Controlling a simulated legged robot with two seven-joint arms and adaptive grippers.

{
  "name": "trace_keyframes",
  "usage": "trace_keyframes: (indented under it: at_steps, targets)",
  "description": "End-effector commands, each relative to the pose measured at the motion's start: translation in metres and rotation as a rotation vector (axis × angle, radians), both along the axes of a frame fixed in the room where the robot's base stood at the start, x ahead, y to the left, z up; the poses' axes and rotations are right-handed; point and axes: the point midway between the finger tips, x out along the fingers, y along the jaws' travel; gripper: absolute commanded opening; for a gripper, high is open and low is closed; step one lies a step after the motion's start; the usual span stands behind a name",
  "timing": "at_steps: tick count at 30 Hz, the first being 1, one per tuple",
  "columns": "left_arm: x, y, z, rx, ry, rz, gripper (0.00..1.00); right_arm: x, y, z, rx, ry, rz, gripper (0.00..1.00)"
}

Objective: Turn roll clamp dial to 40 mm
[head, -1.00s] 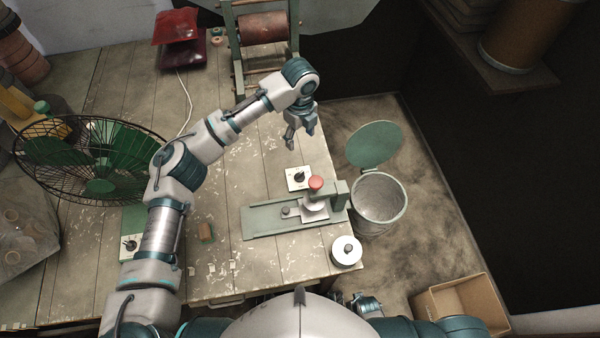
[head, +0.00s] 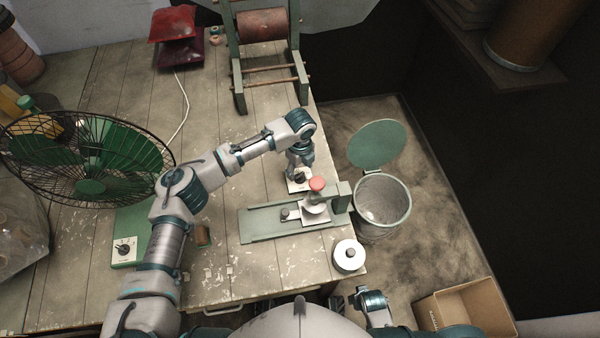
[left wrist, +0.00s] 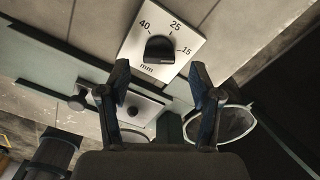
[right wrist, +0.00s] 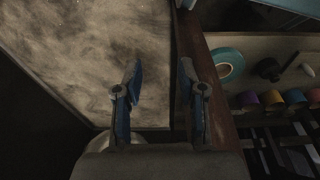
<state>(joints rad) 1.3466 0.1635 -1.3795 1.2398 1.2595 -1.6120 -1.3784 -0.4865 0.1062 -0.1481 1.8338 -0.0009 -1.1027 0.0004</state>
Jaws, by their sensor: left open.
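The dial is a black knob (left wrist: 158,50) on a white plate (left wrist: 190,30) marked 40, 25, 15 and mm. The exact setting of the knob is hard to read. In the head view the dial plate (head: 292,186) lies on the table behind the roll clamp (head: 316,212) and is partly covered by my left gripper (head: 300,174). In the left wrist view my left gripper (left wrist: 160,68) is open, with the knob between and just beyond its fingertips, apparently untouched. My right gripper (right wrist: 160,75) is open and empty, away from the dial.
A green fan (head: 90,155) fills the table's left. A bin (head: 382,205) stands off the right edge. The right wrist view shows a drawer with a teal tape roll (right wrist: 229,64) and several coloured rolls.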

Motion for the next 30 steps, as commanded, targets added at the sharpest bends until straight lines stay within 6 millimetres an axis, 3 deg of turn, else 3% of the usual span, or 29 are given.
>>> trace_keyframes:
  at_steps: [6,17,24,30]
  targets:
    - [0.0,0.0,-0.027,0.0,0.001,-0.001,0.65,0.003,0.0,0.009,0.0,-0.004,-0.001,0.4]
    - [0.0,0.0,-0.032,0.0,0.0,-0.001,0.65,0.004,0.0,0.011,0.001,-0.002,-0.001,0.4]
    - [0.0,0.0,-0.032,0.0,0.0,0.0,0.05,0.004,0.0,0.011,0.001,-0.002,-0.001,0.4]
    - [0.0,-0.001,-0.031,-0.001,0.0,0.006,0.05,0.005,0.001,0.012,0.001,-0.005,-0.001,0.4]
